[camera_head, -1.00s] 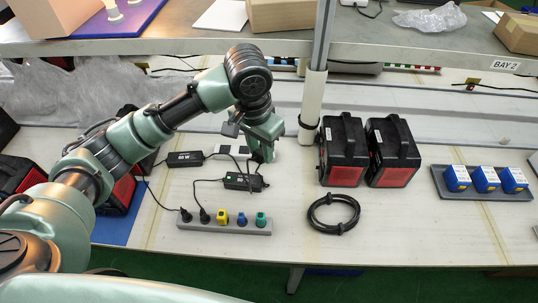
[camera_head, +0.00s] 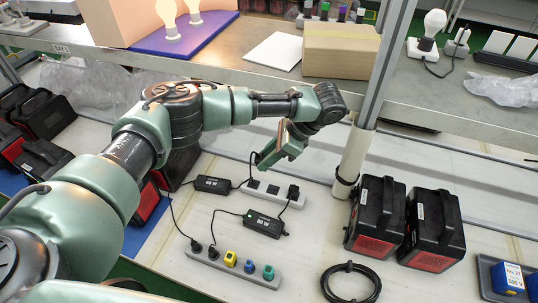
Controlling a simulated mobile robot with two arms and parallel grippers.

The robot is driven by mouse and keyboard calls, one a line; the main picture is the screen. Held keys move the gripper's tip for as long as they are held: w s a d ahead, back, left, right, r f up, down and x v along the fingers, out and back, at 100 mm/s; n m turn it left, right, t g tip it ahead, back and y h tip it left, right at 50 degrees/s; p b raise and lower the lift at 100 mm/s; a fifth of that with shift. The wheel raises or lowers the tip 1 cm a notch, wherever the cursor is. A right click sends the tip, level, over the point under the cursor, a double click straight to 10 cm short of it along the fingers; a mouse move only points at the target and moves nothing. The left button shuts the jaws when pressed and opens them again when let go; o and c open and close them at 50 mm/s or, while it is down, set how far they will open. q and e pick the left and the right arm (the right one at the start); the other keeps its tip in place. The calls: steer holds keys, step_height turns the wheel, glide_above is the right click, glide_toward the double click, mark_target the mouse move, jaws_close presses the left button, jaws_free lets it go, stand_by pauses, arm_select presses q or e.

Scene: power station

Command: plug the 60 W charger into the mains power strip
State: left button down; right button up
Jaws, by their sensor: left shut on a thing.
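My left gripper (camera_head: 262,162) is above the rear grey power strip (camera_head: 291,194), which has dark and pale socket faces. It is shut on a small dark piece, seemingly a plug, mostly hidden by the fingers. A black charger (camera_head: 212,185) with a white label lies left of that strip. A second black charger (camera_head: 264,224) lies in front of it. The labels are too small to read surely. The front grey power strip (camera_head: 262,279) holds two black plugs (camera_head: 204,249) and several coloured plugs. My right gripper is not in view.
A white post (camera_head: 352,165) stands right of the rear strip. Two black-and-red battery packs (camera_head: 405,230) and a coiled black cable (camera_head: 350,284) are at the right. A shelf with a cardboard box (camera_head: 341,51) and bulbs runs behind.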

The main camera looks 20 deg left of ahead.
arm_select(q)
steer(key=w+a+f+m+t+h+p, duration=0.1)
steer(key=w+a+f+m+t+p, duration=0.25)
steer(key=a+f+m+t, duration=0.85)
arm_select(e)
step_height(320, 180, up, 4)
arm_select(q)
steer(key=d+f+m+h+b, duration=0.1)
steer(key=m+b, duration=0.1)
steer(key=m, duration=0.1)
steer(key=s+d+f+m+h+b, duration=0.1)
steer(key=d+m+h+b, duration=0.1)
steer(key=m, duration=0.1)
steer(key=d+f+m+t+h+b, duration=0.1)
steer(key=d+m+b, duration=0.1)
steer(key=m, duration=0.1)
steer(key=shift+s+d+f+h, duration=0.2)
steer(key=shift+s+h, duration=0.15)
steer(key=shift+h, duration=0.05)
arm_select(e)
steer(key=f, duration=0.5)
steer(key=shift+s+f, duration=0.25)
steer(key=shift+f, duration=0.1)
arm_select(q)
steer(key=shift+p, duration=0.7)
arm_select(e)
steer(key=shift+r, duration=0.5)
